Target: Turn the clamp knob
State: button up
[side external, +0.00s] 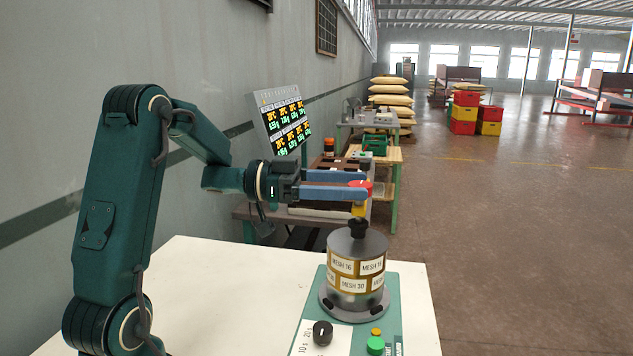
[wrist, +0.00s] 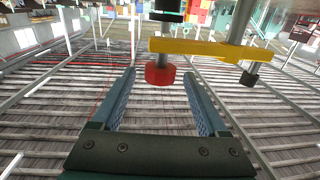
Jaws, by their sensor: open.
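The red clamp knob (side external: 364,184) stands above a yellow bar (side external: 358,209), over the sieve drum (side external: 356,265) with its MESH labels. A black knob (side external: 358,227) is on the drum's lid, below the bar. My gripper (side external: 358,189) is level, with its blue fingers reaching to the red knob. In the wrist view, the red knob (wrist: 159,73) shows between the open fingertips of my gripper (wrist: 160,74), with gaps on both sides. The yellow bar (wrist: 205,50) runs across that view to a grey post (wrist: 241,22).
The drum stands on a green base (side external: 310,300) with a black dial (side external: 322,333) and a green button (side external: 375,346), on a white table (side external: 205,285). A display panel (side external: 280,120) stands behind my arm. A black nut (wrist: 250,79) sits at the post.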

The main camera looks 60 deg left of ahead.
jog(key=shift+w+d+f, duration=0.15)
jog(key=shift+d+f, duration=0.05)
jog(key=shift+x, duration=2.3)
